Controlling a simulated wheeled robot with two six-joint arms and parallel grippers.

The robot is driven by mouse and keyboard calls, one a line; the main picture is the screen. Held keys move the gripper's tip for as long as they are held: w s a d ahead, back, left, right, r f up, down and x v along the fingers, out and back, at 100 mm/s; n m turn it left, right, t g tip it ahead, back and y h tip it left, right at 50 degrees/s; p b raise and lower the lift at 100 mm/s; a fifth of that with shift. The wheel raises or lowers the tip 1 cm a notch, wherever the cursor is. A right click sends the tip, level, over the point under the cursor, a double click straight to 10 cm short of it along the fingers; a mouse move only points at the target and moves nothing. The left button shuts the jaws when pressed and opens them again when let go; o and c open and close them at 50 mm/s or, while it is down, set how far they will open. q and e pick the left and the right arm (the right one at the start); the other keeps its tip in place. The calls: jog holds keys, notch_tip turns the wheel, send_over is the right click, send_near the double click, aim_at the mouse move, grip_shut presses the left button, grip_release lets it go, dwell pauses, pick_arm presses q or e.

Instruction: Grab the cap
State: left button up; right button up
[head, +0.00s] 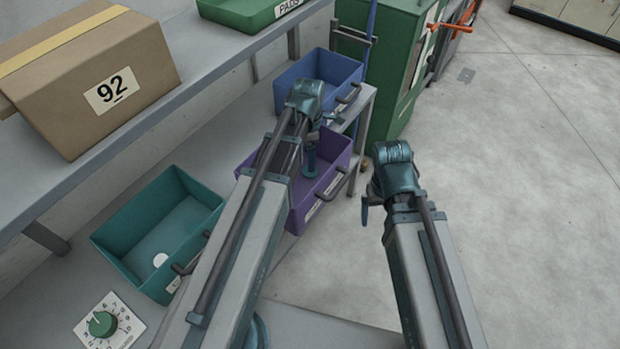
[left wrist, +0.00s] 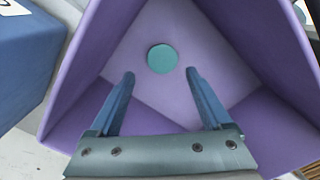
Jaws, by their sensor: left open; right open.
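A round teal cap (left wrist: 162,59) lies on the floor of the purple bin (left wrist: 250,62) in the left wrist view. My left gripper (left wrist: 160,80) is open and empty, pointing into this bin, with the cap centred just beyond its fingertips. The gap between fingers and cap is hard to judge.
A blue bin (head: 338,68) stands behind the purple one. A teal bin (head: 128,222) with a white disc (head: 160,260) stands left. A dial (head: 103,324) is at lower left. A box (head: 100,75) sits on the upper shelf. Floor at right is clear.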

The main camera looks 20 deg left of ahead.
pick_arm(q)
jog(key=shift+f, duration=0.3)
jog(key=f+b, duration=0.5)
jog(key=shift+s+d, duration=0.15)
jog(key=shift+d, duration=0.05)
jog(key=c, duration=1.2)
jog(key=shift+r, duration=0.15)
notch_tip(320, 180, up, 10)
jog(key=p, duration=1)
